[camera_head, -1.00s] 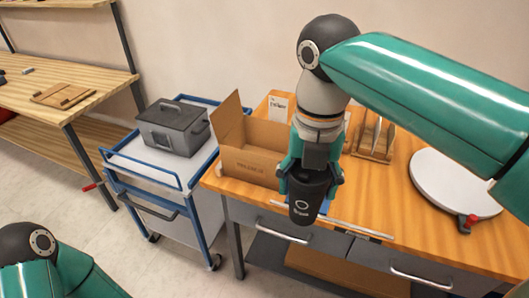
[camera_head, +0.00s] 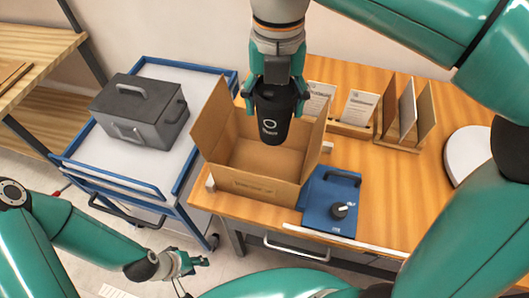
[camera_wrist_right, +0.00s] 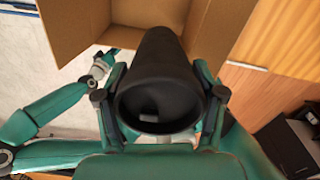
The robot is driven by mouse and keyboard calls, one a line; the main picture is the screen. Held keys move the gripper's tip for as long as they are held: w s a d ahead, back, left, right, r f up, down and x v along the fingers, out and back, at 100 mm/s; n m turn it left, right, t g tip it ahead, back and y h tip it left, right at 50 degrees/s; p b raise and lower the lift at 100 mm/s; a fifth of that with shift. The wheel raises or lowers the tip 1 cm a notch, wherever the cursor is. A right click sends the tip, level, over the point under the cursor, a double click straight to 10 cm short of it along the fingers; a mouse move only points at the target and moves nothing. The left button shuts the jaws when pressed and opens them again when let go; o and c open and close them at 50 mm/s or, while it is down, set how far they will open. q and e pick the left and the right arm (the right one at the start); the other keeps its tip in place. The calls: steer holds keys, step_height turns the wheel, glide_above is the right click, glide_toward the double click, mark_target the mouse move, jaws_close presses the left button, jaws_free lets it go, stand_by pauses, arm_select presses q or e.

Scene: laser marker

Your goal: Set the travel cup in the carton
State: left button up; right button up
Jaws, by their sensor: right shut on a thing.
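The black travel cup (camera_head: 273,116) is held by my right gripper (camera_head: 274,92), whose fingers are shut on its sides. In the head view the cup appears over the open carton (camera_head: 258,188), near the far side of its opening. The carton is brown cardboard with its flaps up and looks empty inside. In the right wrist view the cup (camera_wrist_right: 158,85) points its wide end at the camera, with the carton (camera_wrist_right: 90,25) beyond it. How high the cup is above the carton floor is hard to tell. My left gripper (camera_head: 190,262) is low at the front, empty, with its fingers apart.
A blue box with a black knob (camera_head: 330,200) sits right of the carton. Card holders (camera_head: 345,112) and a wooden rack (camera_head: 405,115) stand behind. A white round plate (camera_head: 465,155) is far right. A blue-framed cart (camera_head: 150,160) carrying a grey case (camera_head: 140,110) stands left.

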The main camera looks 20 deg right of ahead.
mark_target(276, 132)
step_height(276, 132, down, 19)
steer(key=shift+s+d+f+b, duration=0.15)
steer(key=shift+f+b, duration=0.05)
steer(key=shift+b, duration=0.7)
steer(key=shift+f, duration=0.15)
steer(key=o, duration=0.7)
steer(key=shift+o, duration=0.2)
step_height(276, 132, up, 12)
steer(key=shift+r+p, duration=0.2)
steer(key=shift+p, duration=0.3)
